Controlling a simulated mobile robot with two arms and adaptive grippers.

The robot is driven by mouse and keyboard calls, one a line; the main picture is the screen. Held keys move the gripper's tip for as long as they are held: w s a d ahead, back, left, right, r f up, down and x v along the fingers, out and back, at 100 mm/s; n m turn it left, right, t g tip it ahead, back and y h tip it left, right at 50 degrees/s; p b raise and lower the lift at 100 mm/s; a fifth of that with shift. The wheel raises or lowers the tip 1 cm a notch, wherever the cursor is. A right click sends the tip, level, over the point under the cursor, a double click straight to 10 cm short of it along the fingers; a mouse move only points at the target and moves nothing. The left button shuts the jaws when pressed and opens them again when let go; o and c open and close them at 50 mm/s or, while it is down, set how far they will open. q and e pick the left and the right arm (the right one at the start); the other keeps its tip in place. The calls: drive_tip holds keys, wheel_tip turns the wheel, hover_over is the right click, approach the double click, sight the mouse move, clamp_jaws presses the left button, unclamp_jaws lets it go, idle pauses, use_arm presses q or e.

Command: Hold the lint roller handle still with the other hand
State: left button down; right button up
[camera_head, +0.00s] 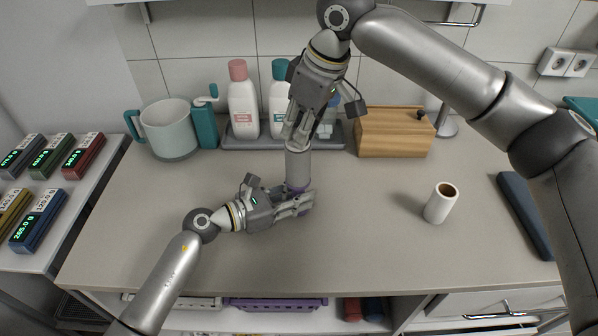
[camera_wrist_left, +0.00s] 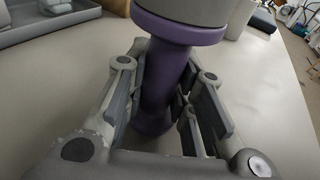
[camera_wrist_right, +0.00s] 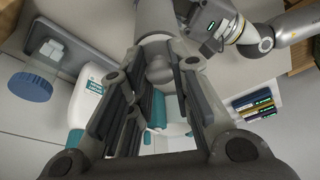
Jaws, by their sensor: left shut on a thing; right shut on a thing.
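The lint roller stands upright on the counter, with a grey roll (camera_head: 298,165) on top and a purple handle (camera_wrist_left: 158,95) below. My left gripper (camera_head: 301,203) is shut around the purple handle, low over the counter; the left wrist view shows a finger on each side of it. My right gripper (camera_head: 298,138) comes from above and is shut on the top end of the grey roll. The right wrist view shows the roll's rounded end (camera_wrist_right: 160,72) between the fingers.
A white cardboard tube (camera_head: 439,204) stands to the right on the counter. Behind are a grey tray (camera_head: 262,142) with bottles (camera_head: 242,105), a teal-handled mug (camera_head: 168,128) and a wooden box (camera_head: 393,135). A dark flat object (camera_head: 525,213) lies at the right edge. The front counter is clear.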

drive_tip(key=shift+r, duration=0.1)
drive_tip(key=shift+r, duration=2.05)
drive_tip(key=s+d+f, duration=0.3)
drive_tip(key=d+f, duration=0.3)
drive_tip(key=s+d+f, duration=0.2)
drive_tip(key=d+f, duration=0.4)
drive_tip(key=s+d+f, duration=0.3)
drive_tip(key=d+f, duration=0.2)
drive_tip(key=f, duration=0.1)
drive_tip(key=shift+s+d+f, duration=0.25)
drive_tip(key=shift+s+d, duration=0.1)
drive_tip(key=shift+d, duration=0.05)
drive_tip(key=shift+f, duration=2.85)
drive_tip(key=shift+f, duration=0.15)
